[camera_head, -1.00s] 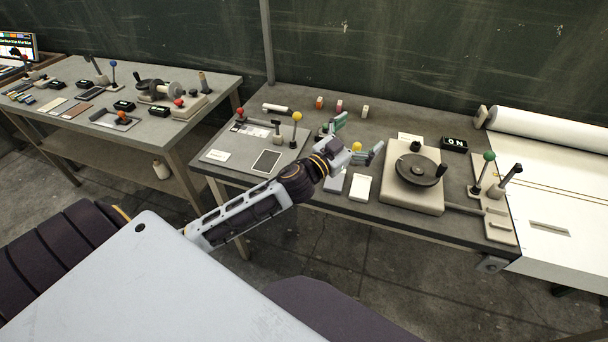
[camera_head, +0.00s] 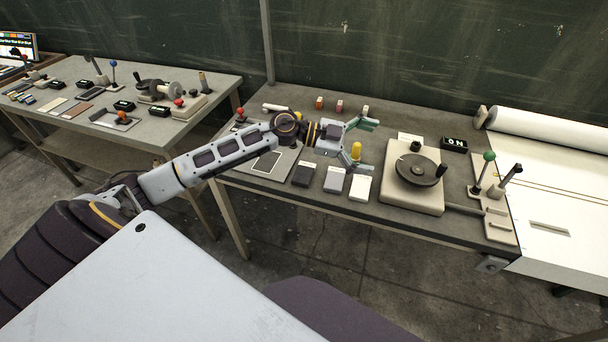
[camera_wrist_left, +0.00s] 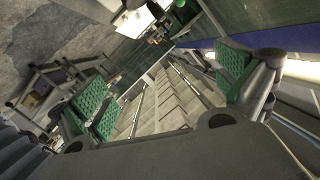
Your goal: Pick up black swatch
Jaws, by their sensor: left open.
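The black swatch (camera_head: 303,176) lies near the front edge of the right-hand table, left of a grey swatch (camera_head: 334,181) and a white swatch (camera_head: 361,188). My left gripper (camera_head: 363,144) is open, its green-padded fingers spread, and appears above the table beyond and to the right of the black swatch. In the left wrist view my left gripper (camera_wrist_left: 165,92) shows both green pads apart with nothing held between them. The black swatch cannot be made out in that view. My right gripper is not in view.
A yellow knob (camera_head: 356,150) shows between my left fingers. A beige block with a black handwheel (camera_head: 417,170) stands right of the swatches. Small orange, pink and white blocks stand at the back. A panel with a dark screen (camera_head: 270,163) is left of the swatches.

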